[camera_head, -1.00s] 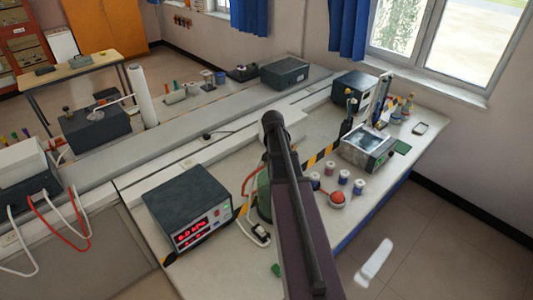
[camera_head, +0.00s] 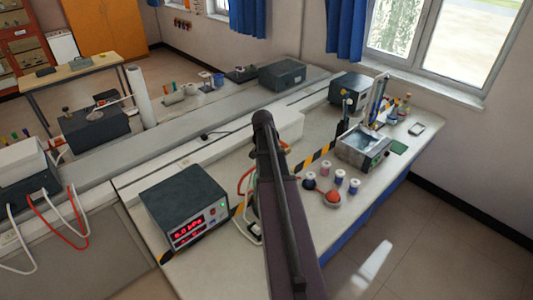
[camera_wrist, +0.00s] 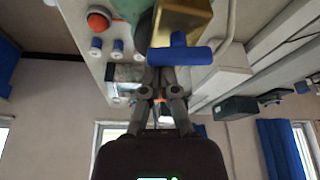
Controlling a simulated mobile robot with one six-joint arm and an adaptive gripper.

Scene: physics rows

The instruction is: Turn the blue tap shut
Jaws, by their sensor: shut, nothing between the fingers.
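The tap shows at the top of the wrist view, with a blue bar handle (camera_wrist: 180,54) below a brass body (camera_wrist: 184,18). The handle lies roughly crosswise in that picture. My gripper (camera_wrist: 160,72) has its fingers together, with the tips right by the left part of the blue handle. I cannot tell whether they touch it. In the head view my own arm covers the tap and the gripper.
A pressure readout box (camera_head: 187,205) with red digits stands left of my arm on the bench. A red dome button (camera_head: 333,196) and several small spools (camera_head: 340,176) stand to the right. A metal bath (camera_head: 362,150) is farther back. Hoses run beside my arm.

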